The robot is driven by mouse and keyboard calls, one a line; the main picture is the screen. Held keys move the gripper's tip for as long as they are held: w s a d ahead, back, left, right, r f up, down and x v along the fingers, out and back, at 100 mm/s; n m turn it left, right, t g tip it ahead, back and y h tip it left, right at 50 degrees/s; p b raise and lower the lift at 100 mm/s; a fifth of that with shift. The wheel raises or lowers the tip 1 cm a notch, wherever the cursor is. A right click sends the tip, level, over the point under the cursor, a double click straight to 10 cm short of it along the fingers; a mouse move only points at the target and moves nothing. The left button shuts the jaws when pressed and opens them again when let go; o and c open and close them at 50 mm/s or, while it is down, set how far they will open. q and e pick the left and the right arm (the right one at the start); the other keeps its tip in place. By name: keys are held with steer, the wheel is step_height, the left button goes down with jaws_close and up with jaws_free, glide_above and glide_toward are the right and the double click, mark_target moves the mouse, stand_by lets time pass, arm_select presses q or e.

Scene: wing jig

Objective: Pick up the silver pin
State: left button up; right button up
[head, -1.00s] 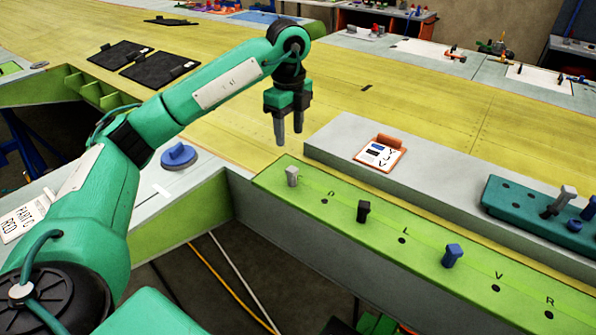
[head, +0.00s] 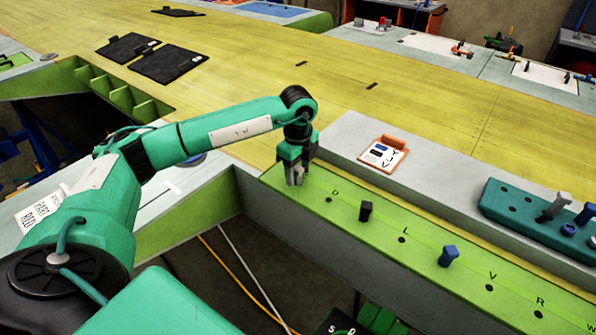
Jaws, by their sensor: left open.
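My left gripper (head: 295,178) is open, pointing down at the left end of the green strip (head: 422,240). Its fingers are at the spot of the light silver pin, which stood upright there in the earlier head view. The pin is now mostly hidden by the fingers, and I cannot tell whether they touch it. My right gripper is not in view.
A black pin (head: 366,211) and a blue pin (head: 448,255) stand along the strip among lettered holes. A grey ledge (head: 345,140) behind it carries an orange-clipped card (head: 383,157). Blue pins stand in the teal block. The yellow panel (head: 330,90) beyond is mostly clear.

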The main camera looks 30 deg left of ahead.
mark_target(298, 168)
arm_select(q)
steer(key=shift+f, duration=0.15)
steer(key=shift+c, duration=0.2)
jaws_close()
steer(key=shift+r+b, duration=0.4)
steer(key=shift+r, duration=0.35)
step_height(298, 168, up, 8)
steer(key=b, duration=0.2)
steer(key=shift+r+b, duration=0.2)
steer(key=shift+b, duration=0.2)
step_height(298, 168, up, 10)
